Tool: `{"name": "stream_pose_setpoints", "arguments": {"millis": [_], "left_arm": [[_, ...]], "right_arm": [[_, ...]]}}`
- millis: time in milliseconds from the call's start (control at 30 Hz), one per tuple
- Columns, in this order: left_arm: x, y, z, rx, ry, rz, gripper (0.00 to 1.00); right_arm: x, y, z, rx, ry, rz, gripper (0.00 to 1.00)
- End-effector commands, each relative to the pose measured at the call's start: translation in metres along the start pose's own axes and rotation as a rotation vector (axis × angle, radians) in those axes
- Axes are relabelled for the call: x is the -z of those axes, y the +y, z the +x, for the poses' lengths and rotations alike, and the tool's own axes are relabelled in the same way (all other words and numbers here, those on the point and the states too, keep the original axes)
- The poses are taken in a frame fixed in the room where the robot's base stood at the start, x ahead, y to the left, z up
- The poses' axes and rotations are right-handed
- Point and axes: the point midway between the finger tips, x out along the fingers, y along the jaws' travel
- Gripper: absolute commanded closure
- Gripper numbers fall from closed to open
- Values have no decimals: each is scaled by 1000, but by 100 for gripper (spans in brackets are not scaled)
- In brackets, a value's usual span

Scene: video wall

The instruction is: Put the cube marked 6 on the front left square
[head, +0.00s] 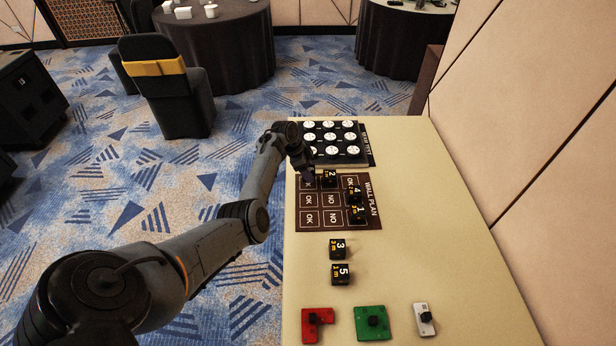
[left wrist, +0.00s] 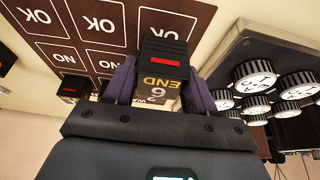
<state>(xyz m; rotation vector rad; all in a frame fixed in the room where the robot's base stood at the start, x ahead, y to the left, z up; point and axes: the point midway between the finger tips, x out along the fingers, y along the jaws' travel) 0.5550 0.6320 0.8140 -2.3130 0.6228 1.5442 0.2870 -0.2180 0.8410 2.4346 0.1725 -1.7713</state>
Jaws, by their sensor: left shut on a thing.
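My left gripper (head: 308,172) is at the far left corner of the wall plan board (head: 319,226), over or beside its far left square. In the left wrist view, its purple fingers (left wrist: 161,82) are shut on a black cube marked 6 and END (left wrist: 165,78), with a red bar on its far face. Whether this cube touches the board I cannot tell. In the head view the gripper mostly hides it. The near left square (head: 309,219) is bare and reads OK. My right gripper is not in view.
Cube 2 (head: 330,178) stands just right of the gripper; cubes 4 (head: 355,194) and 1 (head: 357,213) are on the board's right column. Cubes 3 (head: 338,248) and 5 (head: 341,273) stand nearer on the table. A black tray with white round knobs (head: 327,137) lies behind.

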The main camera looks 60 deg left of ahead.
Motion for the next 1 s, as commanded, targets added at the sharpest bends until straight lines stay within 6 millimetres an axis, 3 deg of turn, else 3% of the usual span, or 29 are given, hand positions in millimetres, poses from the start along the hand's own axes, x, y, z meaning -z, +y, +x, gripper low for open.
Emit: {"name": "stream_pose_setpoints", "arguments": {"millis": [167,600,633,700,767,1000], "left_arm": [[-10,0,22,-1,-2,0,76],[-12,0,27,1,-1,0,76],[-11,0,26,1,-1,0,40],[-11,0,26,1,-1,0,30],[-11,0,26,0,-1,0,20],[-11,0,26,0,-1,0,19]], "right_arm": [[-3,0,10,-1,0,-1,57],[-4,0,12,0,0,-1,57],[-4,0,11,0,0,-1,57],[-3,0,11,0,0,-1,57],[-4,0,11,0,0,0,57],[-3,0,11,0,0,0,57]]}}
